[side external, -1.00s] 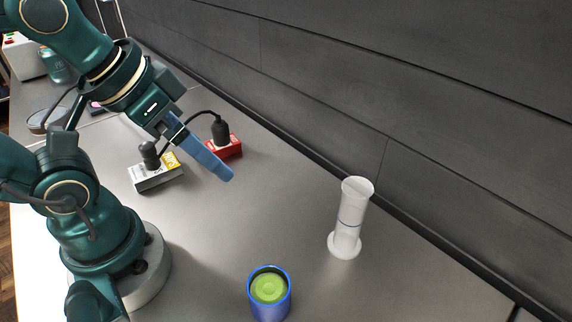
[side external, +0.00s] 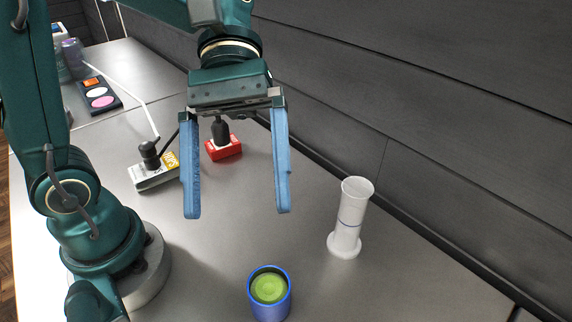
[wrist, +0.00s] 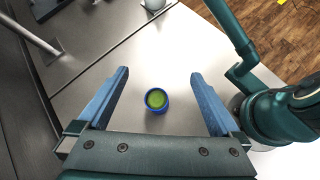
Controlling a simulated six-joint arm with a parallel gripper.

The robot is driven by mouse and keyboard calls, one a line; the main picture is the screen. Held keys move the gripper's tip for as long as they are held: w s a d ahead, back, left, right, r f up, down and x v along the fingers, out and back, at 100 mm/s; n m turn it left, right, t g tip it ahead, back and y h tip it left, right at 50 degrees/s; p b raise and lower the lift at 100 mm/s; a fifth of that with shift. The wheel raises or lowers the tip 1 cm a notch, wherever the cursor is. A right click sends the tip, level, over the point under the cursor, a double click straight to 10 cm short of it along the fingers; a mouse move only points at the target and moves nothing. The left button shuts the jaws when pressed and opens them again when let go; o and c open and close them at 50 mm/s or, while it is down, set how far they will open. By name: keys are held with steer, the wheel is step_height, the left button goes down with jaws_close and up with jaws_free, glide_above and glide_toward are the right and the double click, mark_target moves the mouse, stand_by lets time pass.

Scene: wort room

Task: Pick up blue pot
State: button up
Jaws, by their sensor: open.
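The blue pot (side external: 271,309) stands upright on the grey bench at the front of the side view, with green contents (side external: 269,288) visible in its open top. My gripper (side external: 238,213) is open and empty, with its two long blue fingers pointing down. It hangs above the bench, higher than the pot and behind it in the side view. In the wrist view the blue pot (wrist: 156,110) appears between the fingers of my gripper (wrist: 160,73), with clear space to both sides. Nothing touches the pot.
A clear measuring cylinder (side external: 349,216) stands right of the pot, near the dark wall. A dark palette (side external: 97,96) lies farther back. Bench around the pot is clear.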

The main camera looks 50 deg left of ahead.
steer(key=w+d+n+g+h, duration=0.2)
steer(key=n+h, duration=0.1)
glide_toward(271, 314)
steer(key=x, duration=0.2)
steer(key=f+x, duration=0.1)
steer(key=x, duration=0.2)
steer(key=shift+x, duration=2.5)
steer(key=shift+a+f, duration=0.1)
steer(key=c, duration=1.5)
steer(key=shift+c, duration=0.2)
